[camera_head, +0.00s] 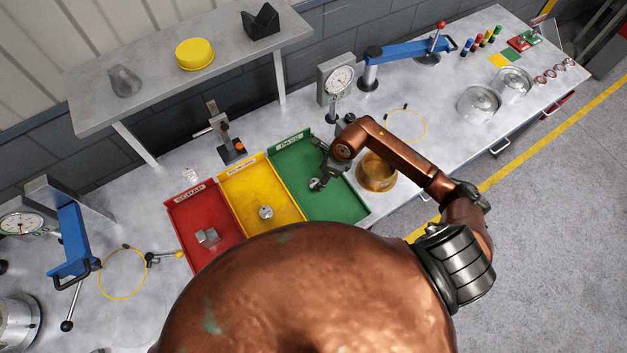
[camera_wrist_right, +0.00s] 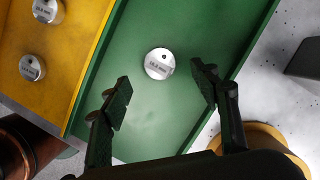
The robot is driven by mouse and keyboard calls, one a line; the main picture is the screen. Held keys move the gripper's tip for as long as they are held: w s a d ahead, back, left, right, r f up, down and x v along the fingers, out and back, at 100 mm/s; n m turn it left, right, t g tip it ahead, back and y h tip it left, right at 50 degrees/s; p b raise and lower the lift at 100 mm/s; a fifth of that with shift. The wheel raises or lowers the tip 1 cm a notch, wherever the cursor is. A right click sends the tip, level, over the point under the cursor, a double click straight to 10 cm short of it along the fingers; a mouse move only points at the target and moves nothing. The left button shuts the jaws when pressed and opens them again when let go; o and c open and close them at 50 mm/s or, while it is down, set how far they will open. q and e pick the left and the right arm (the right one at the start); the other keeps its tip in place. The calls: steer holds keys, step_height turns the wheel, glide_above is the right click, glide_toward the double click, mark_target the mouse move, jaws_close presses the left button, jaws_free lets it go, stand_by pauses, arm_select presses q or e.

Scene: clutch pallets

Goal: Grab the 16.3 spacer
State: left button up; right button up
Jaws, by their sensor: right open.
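A short silver cylinder spacer (camera_wrist_right: 159,64) lies in the green tray (camera_wrist_right: 217,30) in the right wrist view, with a printed label too blurred to read surely. In the head view a silver piece (camera_head: 315,184) shows in the green tray (camera_head: 345,207), just below my gripper. My right gripper (camera_head: 322,165) is over this tray. In the wrist view its fingers (camera_wrist_right: 162,86) are open and empty, with the spacer just beyond the gap between the tips. My left gripper is not in view.
The yellow tray (camera_head: 240,192) holds silver spacers (camera_head: 266,212); two show in the wrist view. The red tray (camera_head: 190,215) holds silver pieces (camera_head: 207,237). A brass-coloured ring (camera_head: 376,172) stands right of the green tray. A dial gauge (camera_head: 338,78) stands behind.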

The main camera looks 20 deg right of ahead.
mark_target(317, 181)
steer(key=p+x, duration=0.1)
steer(key=x, duration=0.2)
steer(key=shift+s+p, duration=0.15)
steer(key=shift+p, duration=0.25)
steer(key=shift+x, duration=1.2)
steer(key=c, duration=1.3)
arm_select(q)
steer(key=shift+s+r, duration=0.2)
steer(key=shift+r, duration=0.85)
arm_select(e)
steer(key=shift+c, duration=0.8)
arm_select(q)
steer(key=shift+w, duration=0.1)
arm_select(e)
steer(key=shift+r, duration=0.1)
